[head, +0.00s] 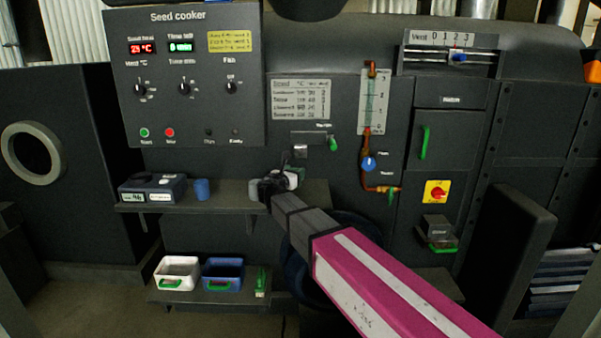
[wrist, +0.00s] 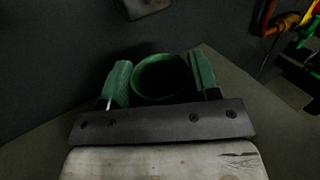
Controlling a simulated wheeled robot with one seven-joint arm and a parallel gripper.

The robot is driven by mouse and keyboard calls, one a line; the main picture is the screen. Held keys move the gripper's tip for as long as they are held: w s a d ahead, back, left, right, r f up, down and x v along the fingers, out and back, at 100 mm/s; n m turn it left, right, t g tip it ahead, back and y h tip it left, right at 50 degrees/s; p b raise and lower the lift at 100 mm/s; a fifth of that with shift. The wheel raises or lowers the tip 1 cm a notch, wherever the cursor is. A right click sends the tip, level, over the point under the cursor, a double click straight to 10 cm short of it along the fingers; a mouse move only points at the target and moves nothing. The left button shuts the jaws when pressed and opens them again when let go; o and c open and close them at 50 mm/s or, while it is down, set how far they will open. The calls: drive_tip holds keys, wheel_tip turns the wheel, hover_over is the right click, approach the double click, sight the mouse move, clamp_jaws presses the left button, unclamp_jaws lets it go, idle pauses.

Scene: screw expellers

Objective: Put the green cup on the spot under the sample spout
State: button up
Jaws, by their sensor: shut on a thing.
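The green cup (wrist: 160,75) shows in the wrist view as a round dark opening with a green rim. It is between the two green-padded fingers of my gripper (wrist: 161,80), which are shut on it. In the head view my gripper (head: 275,187) is over the right part of the shelf (head: 232,197), and the arm hides most of the cup. The sample spout (head: 300,152) is on the panel just above my gripper. A pale block, likely the spout (wrist: 143,6), shows beyond the cup in the wrist view. I cannot tell whether the cup touches the shelf.
A blue cup (head: 202,189) and a dark device with a display (head: 153,188) stand on the shelf to the left. A white bin (head: 177,273) and a blue bin (head: 222,274) sit on the lower shelf. A copper pipe with a blue valve (head: 369,163) is to the right.

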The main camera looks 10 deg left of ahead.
sight(297, 169)
drive_tip(key=shift+x, duration=0.8)
drive_tip(key=x, duration=0.4)
drive_tip(key=shift+s+f, duration=0.1)
drive_tip(key=shift+f, duration=0.65)
drive_tip(key=shift+f, duration=0.1)
drive_tip(key=o, duration=0.9)
drive_tip(key=shift+d, duration=0.1)
